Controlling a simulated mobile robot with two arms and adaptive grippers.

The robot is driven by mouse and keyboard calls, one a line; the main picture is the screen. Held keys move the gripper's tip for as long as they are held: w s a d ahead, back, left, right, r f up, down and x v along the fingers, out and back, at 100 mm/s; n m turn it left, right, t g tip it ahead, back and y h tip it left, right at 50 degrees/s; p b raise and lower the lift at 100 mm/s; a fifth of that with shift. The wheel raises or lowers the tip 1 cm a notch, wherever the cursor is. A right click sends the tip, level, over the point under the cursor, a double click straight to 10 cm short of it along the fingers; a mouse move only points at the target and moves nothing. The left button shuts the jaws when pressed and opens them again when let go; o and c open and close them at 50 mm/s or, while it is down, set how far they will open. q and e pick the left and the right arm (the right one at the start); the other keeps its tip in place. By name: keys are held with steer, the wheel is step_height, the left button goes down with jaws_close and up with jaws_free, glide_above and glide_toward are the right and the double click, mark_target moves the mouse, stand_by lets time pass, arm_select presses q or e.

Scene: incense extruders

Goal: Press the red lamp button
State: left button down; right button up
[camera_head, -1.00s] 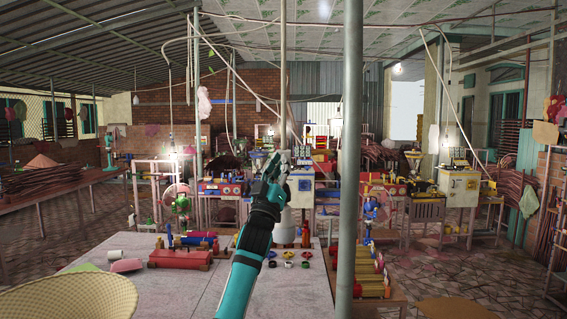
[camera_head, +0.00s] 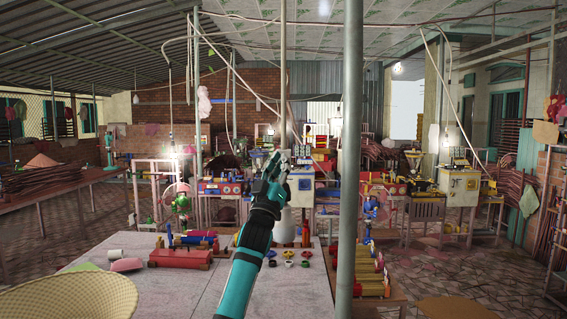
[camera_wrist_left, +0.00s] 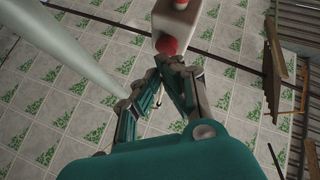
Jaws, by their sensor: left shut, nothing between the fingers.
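In the left wrist view, a white box (camera_wrist_left: 175,25) carries a round red button (camera_wrist_left: 167,45) on its near end. A second red part (camera_wrist_left: 180,4) shows at the top edge of that view. My left gripper (camera_wrist_left: 167,64) is shut and empty, its fingertips just below the red button in the picture. I cannot tell whether they touch it. In the head view my left gripper (camera_head: 281,157) is raised above the table, in front of a thin vertical pole (camera_head: 283,90). The button is too small or hidden to make out there. My right gripper is out of view.
A table (camera_head: 200,290) below my left arm bears a red extruder (camera_head: 180,257), several small coloured rings and a woven basket (camera_head: 70,297). A thick grey post (camera_head: 350,150) stands right of my left arm. Machines stand on tables further back.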

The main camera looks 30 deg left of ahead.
arm_select(q)
steer(key=shift+w+a, duration=0.1)
steer(key=shift+w, duration=0.1)
stand_by(0.5)
steer(key=shift+w+a, duration=0.1)
steer(key=shift+w, duration=0.05)
stand_by(0.3)
steer(key=shift+s+d, duration=0.2)
steer(key=shift+s, duration=0.1)
steer(key=s+d, duration=0.3)
steer(key=s, duration=0.2)
steer(key=shift+b, duration=0.3)
